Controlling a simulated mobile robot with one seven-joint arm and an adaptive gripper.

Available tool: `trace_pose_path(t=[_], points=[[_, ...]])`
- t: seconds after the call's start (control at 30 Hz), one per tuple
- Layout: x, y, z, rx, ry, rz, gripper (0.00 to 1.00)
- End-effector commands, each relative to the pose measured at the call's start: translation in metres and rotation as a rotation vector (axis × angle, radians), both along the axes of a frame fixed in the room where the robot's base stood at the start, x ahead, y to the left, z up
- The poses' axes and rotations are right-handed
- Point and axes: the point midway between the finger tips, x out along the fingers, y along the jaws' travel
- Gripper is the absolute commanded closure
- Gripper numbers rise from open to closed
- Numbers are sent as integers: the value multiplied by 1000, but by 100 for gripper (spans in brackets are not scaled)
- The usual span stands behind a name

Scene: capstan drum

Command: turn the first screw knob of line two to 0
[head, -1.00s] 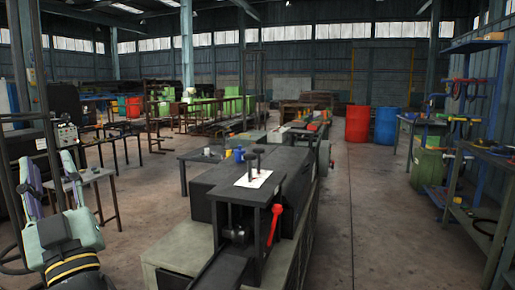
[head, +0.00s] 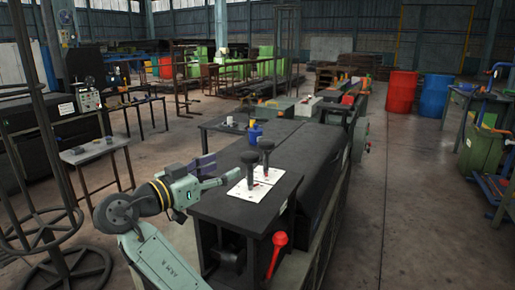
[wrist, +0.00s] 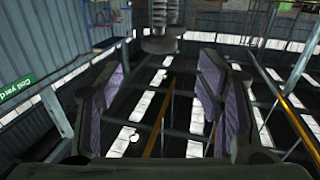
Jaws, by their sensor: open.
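Two dark screw knobs with rounded tops stand upright on a white plate (head: 258,191) with red marks, on the black machine top. The nearer knob (head: 249,170) is left of the farther knob (head: 266,152). I cannot tell which is the first knob of line two, nor read its setting. My gripper (head: 222,172) is at the left of the plate, pointing right, close to the nearer knob; contact is not visible. In the wrist view my gripper (wrist: 160,95) shows its purple-padded fingers wide apart with nothing between them.
A red-balled lever (head: 279,240) stands at the machine's front. A blue container (head: 256,132) stands behind the plate. In the wrist view a grey ribbed cylinder (wrist: 160,22), which I cannot identify, shows at the top. Open floor (head: 410,200) lies to the right.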

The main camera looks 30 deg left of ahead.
Motion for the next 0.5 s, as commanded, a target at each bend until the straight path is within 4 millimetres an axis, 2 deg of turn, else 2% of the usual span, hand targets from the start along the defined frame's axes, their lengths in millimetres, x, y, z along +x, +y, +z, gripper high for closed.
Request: trace_pose_path(t=[0.17, 0.5], points=[[19, -5, 2, -1, 2, -6, 40], [81, -18, 2, -2, 4, -4, 40]])
